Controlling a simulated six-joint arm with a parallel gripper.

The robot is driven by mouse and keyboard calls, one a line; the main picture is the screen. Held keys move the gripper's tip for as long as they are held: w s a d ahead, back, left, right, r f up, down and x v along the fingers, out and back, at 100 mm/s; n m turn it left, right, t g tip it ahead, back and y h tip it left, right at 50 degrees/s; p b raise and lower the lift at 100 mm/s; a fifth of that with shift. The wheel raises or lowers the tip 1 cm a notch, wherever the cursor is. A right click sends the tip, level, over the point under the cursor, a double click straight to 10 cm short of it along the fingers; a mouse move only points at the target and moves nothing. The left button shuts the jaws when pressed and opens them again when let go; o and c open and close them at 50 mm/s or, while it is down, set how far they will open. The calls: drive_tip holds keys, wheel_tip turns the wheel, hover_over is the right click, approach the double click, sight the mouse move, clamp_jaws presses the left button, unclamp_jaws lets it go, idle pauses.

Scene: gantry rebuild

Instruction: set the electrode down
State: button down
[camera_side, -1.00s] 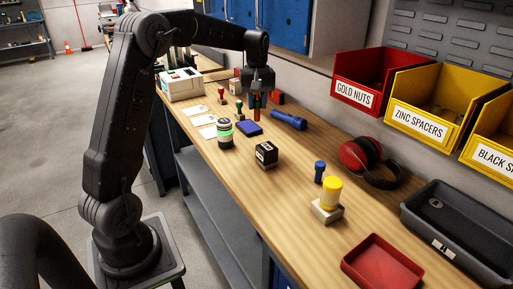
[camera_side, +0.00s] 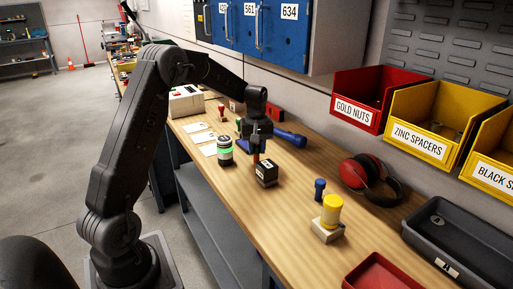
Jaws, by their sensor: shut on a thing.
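My gripper (camera_side: 257,142) points down over the middle of the bench and is shut on a thin reddish-brown piece, apparently the electrode (camera_side: 256,158). Its upper part is hidden between the jaws. The electrode hangs roughly upright. Its lower end shows right by the upper left of a black block (camera_side: 267,178) with a white label. I cannot tell whether it touches the block or is behind it.
A green-banded jar (camera_side: 225,158) stands left of the gripper, and a blue flashlight (camera_side: 292,139) lies behind it. A blue cylinder (camera_side: 319,189), a yellow cylinder on a pale block (camera_side: 326,234), and red earmuffs (camera_side: 354,172) are to the right. Bare wood lies between.

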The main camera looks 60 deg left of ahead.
drive_tip(key=shift+f, duration=0.15)
drive_tip(key=c, duration=0.9)
unclamp_jaws()
wheel_tip(320, 180, up, 12)
drive_tip(key=shift+r, duration=0.1)
drive_tip(key=s+d+r+m+t, duration=0.1)
drive_tip(key=s+d+r+m, duration=0.35)
drive_tip(key=d, duration=0.55)
drive_tip(key=s+d+f+m+t, duration=0.1)
drive_tip(key=s+d+m, duration=0.2)
drive_tip(key=s+d, duration=0.2)
drive_tip(key=s+d+f+m+t, duration=0.1)
drive_tip(key=s+d+m+t, duration=0.1)
drive_tip(key=s+d, duration=0.3)
drive_tip(key=s+d+f+m+t, duration=0.1)
drive_tip(key=s+d+m, duration=0.3)
drive_tip(key=s, duration=0.5)
drive_tip(key=shift+s+d+t, duration=0.25)
drive_tip(key=shift+d+t, duration=0.05)
drive_tip(key=shift+d, duration=0.4)
